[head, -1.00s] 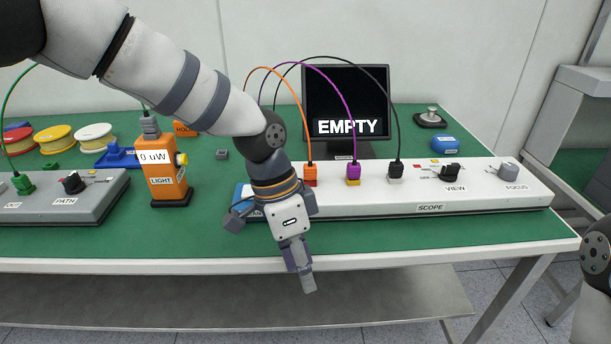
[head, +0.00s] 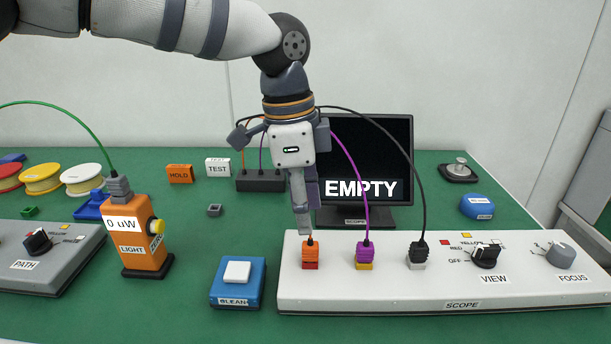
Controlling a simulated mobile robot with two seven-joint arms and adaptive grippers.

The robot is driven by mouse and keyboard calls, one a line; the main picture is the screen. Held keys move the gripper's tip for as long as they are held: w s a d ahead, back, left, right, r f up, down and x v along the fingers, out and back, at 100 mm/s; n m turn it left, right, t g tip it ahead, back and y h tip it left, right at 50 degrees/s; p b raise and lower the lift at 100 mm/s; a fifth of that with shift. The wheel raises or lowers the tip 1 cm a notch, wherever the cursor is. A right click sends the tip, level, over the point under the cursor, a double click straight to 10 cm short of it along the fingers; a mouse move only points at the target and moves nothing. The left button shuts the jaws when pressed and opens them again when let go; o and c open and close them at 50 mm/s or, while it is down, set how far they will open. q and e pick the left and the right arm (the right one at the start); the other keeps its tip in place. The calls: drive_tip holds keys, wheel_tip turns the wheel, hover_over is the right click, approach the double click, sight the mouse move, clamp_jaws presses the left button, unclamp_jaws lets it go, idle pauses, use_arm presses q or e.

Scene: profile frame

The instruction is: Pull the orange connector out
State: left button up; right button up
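The orange connector (head: 311,252) stands upright in a red-based socket at the left end of the white SCOPE panel (head: 380,296). Its orange cable is mostly hidden behind my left gripper (head: 304,232). That gripper points down, its fingertips right at the top of the orange connector. The fingers overlap in this view, so I cannot tell their gap or whether they touch the connector. A purple connector (head: 365,253) and a black connector (head: 418,252) stand in sockets to the right. My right gripper is out of view.
A monitor (head: 385,140) reading EMPTY stands behind the panel. The blue CLEAN box (head: 238,285) is left of the panel, with the orange LIGHT meter (head: 133,240) farther left. The VIEW (head: 486,255) and FOCUS (head: 561,256) knobs are at the right. Cables arch behind my gripper.

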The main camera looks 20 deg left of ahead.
sight(310, 244)
use_arm(q)
drive_tip(key=f, duration=0.5)
drive_tip(key=d+f, duration=0.1)
drive_tip(key=f, duration=0.2)
drive_tip(key=shift+w, duration=0.25)
clamp_jaws()
